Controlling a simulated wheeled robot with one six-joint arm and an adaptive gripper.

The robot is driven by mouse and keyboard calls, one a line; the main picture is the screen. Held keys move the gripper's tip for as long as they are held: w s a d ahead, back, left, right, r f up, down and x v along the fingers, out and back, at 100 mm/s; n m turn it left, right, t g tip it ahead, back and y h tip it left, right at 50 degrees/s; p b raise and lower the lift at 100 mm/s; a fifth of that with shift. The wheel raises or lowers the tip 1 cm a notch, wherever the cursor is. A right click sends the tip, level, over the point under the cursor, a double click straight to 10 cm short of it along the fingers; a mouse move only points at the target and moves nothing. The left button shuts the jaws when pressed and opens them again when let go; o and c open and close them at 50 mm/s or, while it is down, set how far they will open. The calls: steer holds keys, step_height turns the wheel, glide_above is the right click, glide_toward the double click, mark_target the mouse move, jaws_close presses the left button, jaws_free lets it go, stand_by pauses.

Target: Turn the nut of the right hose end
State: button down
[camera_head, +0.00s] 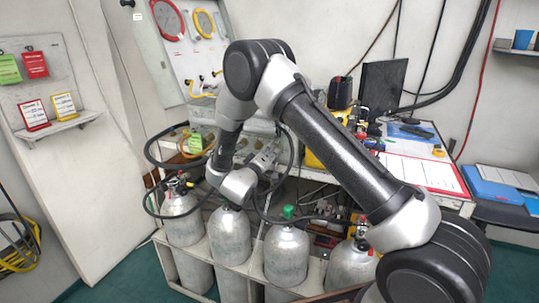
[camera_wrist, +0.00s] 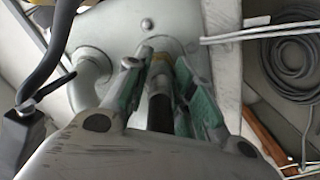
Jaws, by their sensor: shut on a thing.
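My gripper (camera_wrist: 166,72) is shut on the brass-coloured nut (camera_wrist: 184,74) of a hose end in the wrist view. Its green-padded fingers stand on either side of it. A black hose (camera_wrist: 161,108) runs back from the hose end between the fingers. The hose end points at a round fitting on a pale grey-green panel face (camera_wrist: 112,28); I cannot tell how far it is seated. In the head view my gripper (camera_head: 264,160) is at the front of the grey panel box above the cylinders, and the nut is too small to make out.
Grey cylinders (camera_head: 229,236) stand in a rack below my gripper. Black hoses loop around the wrist; one hose (camera_wrist: 58,48) passes close at the left in the wrist view. A bench with a red-edged sheet (camera_head: 424,172) lies to the right. Tag cards hang at the left.

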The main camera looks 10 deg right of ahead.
steer(key=n, duration=0.7)
stand_by(0.5)
steer(key=c, duration=1.2)
jaws_free()
steer(key=shift+s+a, duration=0.1)
steer(key=v, duration=1.1)
steer(key=shift+s+a, duration=0.25)
steer(key=shift+s, duration=0.05)
steer(key=shift+f, duration=0.1)
